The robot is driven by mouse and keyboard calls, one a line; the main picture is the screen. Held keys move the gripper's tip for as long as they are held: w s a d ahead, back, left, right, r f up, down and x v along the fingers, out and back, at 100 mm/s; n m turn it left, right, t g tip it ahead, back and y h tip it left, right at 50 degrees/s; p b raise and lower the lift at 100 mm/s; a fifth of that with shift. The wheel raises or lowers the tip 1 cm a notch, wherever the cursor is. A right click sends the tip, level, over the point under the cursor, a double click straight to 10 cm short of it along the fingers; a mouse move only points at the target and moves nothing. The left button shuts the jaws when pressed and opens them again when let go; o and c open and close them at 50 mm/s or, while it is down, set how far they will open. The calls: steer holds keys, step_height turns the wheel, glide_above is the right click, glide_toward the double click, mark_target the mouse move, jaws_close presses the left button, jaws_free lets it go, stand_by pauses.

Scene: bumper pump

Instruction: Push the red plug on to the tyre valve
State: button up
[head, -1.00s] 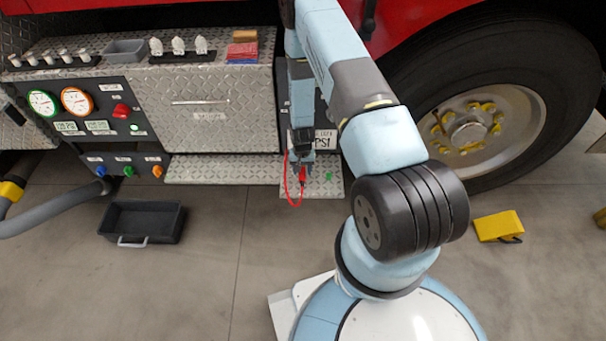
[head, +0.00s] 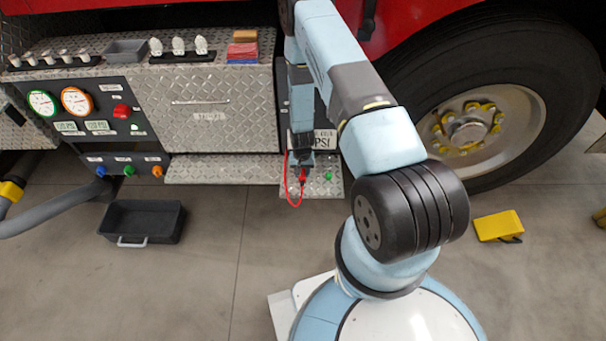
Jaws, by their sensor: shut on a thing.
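The red plug (head: 302,175) is small and shows at the lower end of my gripper, above the small diamond-plate step. A thin red hose (head: 289,188) loops down beside it. My gripper (head: 301,168) points down and is shut on the red plug; its fingertips are small and partly hidden. A small green fitting (head: 328,175) stands on the step just right of the plug. I cannot make out the tyre valve clearly, nor whether the plug touches anything.
The large tyre (head: 400,80) is at right. A gauge panel (head: 105,110) and black bin (head: 143,221) are at left. A yellow chock (head: 498,226) lies on open floor.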

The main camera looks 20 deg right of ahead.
steer(key=shift+r, duration=3.05)
steer(key=shift+c, duration=0.3)
